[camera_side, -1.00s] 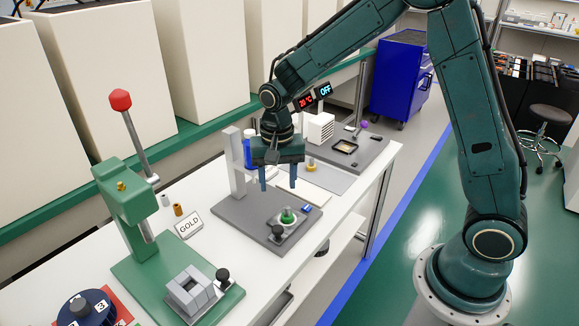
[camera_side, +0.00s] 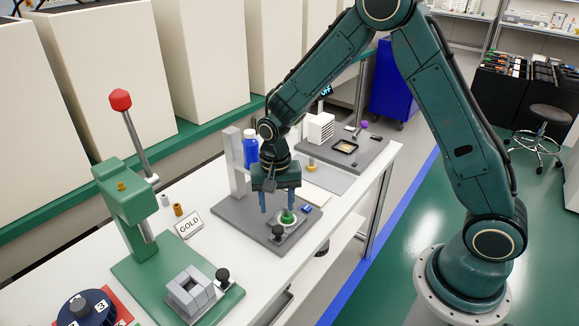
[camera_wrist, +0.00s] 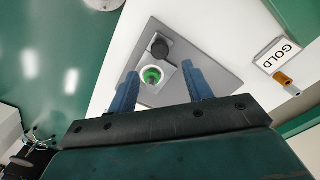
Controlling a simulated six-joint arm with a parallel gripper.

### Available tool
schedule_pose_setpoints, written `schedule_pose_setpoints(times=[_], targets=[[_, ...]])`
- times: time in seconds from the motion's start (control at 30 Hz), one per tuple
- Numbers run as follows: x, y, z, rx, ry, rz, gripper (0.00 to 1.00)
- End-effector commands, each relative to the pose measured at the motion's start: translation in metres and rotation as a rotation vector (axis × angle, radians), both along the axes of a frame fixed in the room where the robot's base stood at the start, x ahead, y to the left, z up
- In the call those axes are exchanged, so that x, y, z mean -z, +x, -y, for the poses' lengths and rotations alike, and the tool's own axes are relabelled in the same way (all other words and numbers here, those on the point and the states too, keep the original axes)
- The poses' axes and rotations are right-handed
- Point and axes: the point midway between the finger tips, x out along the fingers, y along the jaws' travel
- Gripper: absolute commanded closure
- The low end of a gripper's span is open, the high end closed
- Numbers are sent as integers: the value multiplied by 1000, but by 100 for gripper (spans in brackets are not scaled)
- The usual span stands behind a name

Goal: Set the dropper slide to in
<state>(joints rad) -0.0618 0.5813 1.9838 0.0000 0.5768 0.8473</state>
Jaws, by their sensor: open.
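The dropper station has a grey base plate (camera_side: 236,216) with a light grey upright (camera_side: 235,163) at its back left. On the base's front part is a small light slide plate with a black knob (camera_side: 277,232) and a green round piece (camera_side: 288,217) in a pale ring. In the wrist view the black knob (camera_wrist: 160,47) lies just beyond the green piece (camera_wrist: 152,75). My gripper (camera_side: 277,210) is open and points down over the base, close to the green piece. In the wrist view its blue fingers (camera_wrist: 158,72) straddle the green piece in the picture; contact cannot be told.
A blue bottle (camera_side: 250,148) stands behind the gripper beside the upright. A GOLD sign (camera_side: 188,225) and a small brown cylinder (camera_side: 178,209) stand left of the base. A green lever press (camera_side: 125,195) stands further left. The aisle floor is on the right.

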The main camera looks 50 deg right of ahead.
Motion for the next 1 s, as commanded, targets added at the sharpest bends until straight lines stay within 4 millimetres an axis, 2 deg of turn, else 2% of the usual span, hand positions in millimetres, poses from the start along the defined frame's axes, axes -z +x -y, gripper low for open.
schedule_pose_setpoints(times=[0.2, 0.5, 0.7, 1.0], targets=[[33, -1, 0, 0, -1, -4, 50], [67, 0, 0, 0, 0, -3, 50], [77, 0, 0, 0, 0, 0, 50], [79, 0, 0, 0, 0, 0, 50]])
